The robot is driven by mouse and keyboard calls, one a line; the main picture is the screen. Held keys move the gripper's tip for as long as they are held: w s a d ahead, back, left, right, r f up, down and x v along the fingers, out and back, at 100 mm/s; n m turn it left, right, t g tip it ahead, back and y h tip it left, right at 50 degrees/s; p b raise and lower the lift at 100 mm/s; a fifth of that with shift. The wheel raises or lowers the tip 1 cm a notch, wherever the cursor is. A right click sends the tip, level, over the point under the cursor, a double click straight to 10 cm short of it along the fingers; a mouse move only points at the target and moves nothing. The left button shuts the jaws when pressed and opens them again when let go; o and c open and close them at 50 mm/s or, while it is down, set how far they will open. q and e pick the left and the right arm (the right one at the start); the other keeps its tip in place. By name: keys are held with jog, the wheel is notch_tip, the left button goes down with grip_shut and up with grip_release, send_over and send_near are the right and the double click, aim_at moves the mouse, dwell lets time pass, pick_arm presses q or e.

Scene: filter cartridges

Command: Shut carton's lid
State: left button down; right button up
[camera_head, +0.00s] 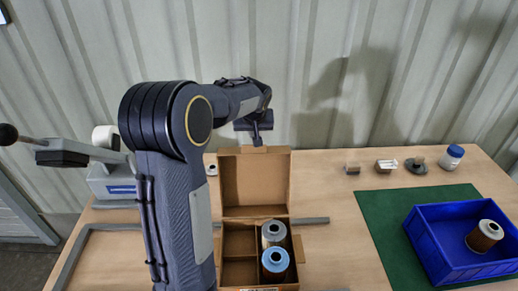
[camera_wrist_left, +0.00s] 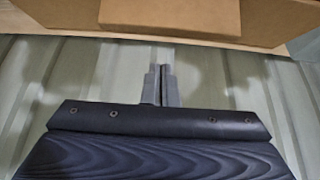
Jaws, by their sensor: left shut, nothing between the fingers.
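The brown cardboard carton (camera_head: 238,254) stands open on the table. Its lid (camera_head: 256,182) is raised about upright at the carton's back edge. In the carton's right-hand compartments stand a grey-topped cartridge (camera_head: 274,233) and a blue-topped cartridge (camera_head: 275,262); the left compartments look empty. My left gripper (camera_head: 257,141) is shut and empty, pointing down just behind and above the lid's top edge. In the left wrist view its closed fingers (camera_wrist_left: 161,72) point toward the brown cardboard (camera_wrist_left: 170,14), with a visible gap. My right gripper is not in view.
A blue bin (camera_head: 440,262) with a cartridge (camera_head: 484,236) stands on a green mat (camera_head: 382,225) at right. A lever device (camera_head: 110,180) is at left. A corrugated wall stands close behind.

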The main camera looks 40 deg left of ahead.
pick_arm(q)
jog(key=f+b, duration=0.2)
jog(key=f, duration=0.1)
jog(key=f+b, duration=0.1)
jog(key=shift+w+a+f, duration=0.2)
jog(key=shift+w+f, duration=0.05)
dwell(0.6)
